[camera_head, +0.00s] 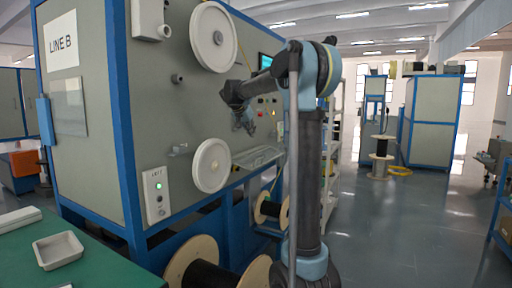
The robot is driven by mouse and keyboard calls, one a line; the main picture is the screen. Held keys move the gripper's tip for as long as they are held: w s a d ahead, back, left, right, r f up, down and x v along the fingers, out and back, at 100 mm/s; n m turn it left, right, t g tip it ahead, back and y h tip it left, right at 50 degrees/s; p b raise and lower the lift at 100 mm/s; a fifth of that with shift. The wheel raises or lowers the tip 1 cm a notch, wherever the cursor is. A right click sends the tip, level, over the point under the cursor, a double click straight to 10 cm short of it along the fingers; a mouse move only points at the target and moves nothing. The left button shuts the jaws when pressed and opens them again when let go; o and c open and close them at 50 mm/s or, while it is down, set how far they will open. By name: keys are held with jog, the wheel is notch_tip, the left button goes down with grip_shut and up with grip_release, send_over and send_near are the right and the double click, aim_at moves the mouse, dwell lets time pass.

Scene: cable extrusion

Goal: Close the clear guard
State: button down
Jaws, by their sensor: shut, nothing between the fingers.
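A see-through panel that looks like the clear guard (260,157) juts from the grey front of the LINE B machine, low and right of the lower white reel. It appears tilted outward, and my arm covers its right end. My gripper (249,130) is small in the head view. It points down in front of the machine face, a little above the panel, and looks shut and empty. A gap seems to show between the fingertips and the panel, but I cannot tell the depth.
Two white reels (213,37) (211,165) stick out from the machine face. A control box with a green light (156,195) is at lower left. Cable spools (203,262) stand below. A green table (108,264) with a white tray (58,250) is at front left. Floor to the right is open.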

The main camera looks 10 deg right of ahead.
jog(key=x, duration=0.9)
jog(key=shift+w+d+f, duration=0.1)
jog(key=shift+d+f, duration=0.05)
jog(key=shift+f, duration=0.05)
notch_tip(320, 180, down, 3)
jog(key=shift+f, duration=0.55)
jog(key=shift+a+f, duration=0.15)
jog(key=shift+a, duration=0.05)
